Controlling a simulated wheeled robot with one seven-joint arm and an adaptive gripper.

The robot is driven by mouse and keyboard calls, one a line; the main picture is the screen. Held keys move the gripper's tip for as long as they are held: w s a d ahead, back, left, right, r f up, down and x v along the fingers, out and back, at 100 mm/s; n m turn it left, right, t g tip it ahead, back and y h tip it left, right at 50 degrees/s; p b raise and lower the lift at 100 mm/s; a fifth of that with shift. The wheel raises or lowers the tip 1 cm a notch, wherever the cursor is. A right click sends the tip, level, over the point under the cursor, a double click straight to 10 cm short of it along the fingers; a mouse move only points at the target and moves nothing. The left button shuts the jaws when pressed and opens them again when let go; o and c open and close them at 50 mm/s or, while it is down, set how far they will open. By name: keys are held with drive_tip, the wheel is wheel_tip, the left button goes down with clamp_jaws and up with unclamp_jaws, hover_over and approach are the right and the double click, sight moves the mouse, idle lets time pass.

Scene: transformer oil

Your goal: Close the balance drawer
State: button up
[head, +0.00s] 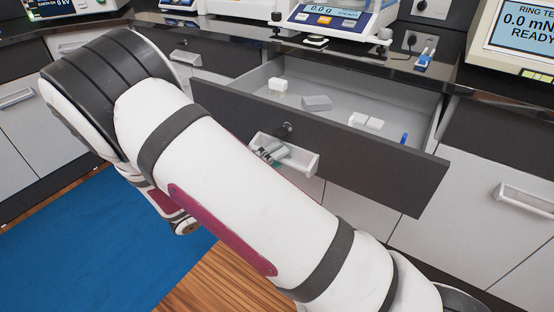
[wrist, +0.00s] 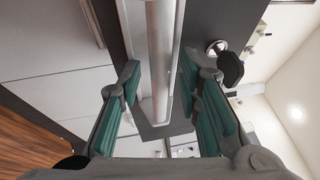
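The balance drawer stands pulled out below the counter. Its dark front (head: 372,164) shows in the head view, with a pale bar handle (head: 300,160) in the middle of the front. A dark lock knob (head: 284,129) sits above the handle and also shows in the wrist view (wrist: 230,68). My gripper (head: 268,150) is at the handle's left part, partly hidden behind my arm. In the wrist view its green-padded fingers (wrist: 160,85) are apart, with the handle (wrist: 158,50) running between them. I cannot tell whether either finger touches the handle.
Small white blocks (head: 366,121), a grey block (head: 317,102) and a blue item lie inside the drawer. The balance (head: 337,18) stands on the black counter above. Closed cabinets flank the drawer. A blue mat (head: 95,245) lies on the wooden floor.

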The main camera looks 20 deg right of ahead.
sight(333, 107)
drive_tip(key=shift+d, duration=0.2)
clamp_jaws()
drive_tip(key=shift+w+d, duration=0.1)
drive_tip(key=w+d, duration=0.6)
drive_tip(key=d, duration=0.2)
drive_tip(key=w+d+p, duration=0.1)
drive_tip(key=w+d, duration=0.5)
drive_tip(key=d, duration=0.3)
drive_tip(key=w+d+p, duration=0.1)
drive_tip(key=w+d, duration=0.6)
drive_tip(key=d, duration=0.2)
drive_tip(key=shift+w+d, duration=0.1)
unclamp_jaws()
drive_tip(key=v, duration=1.2)
drive_tip(key=shift+f, duration=0.1)
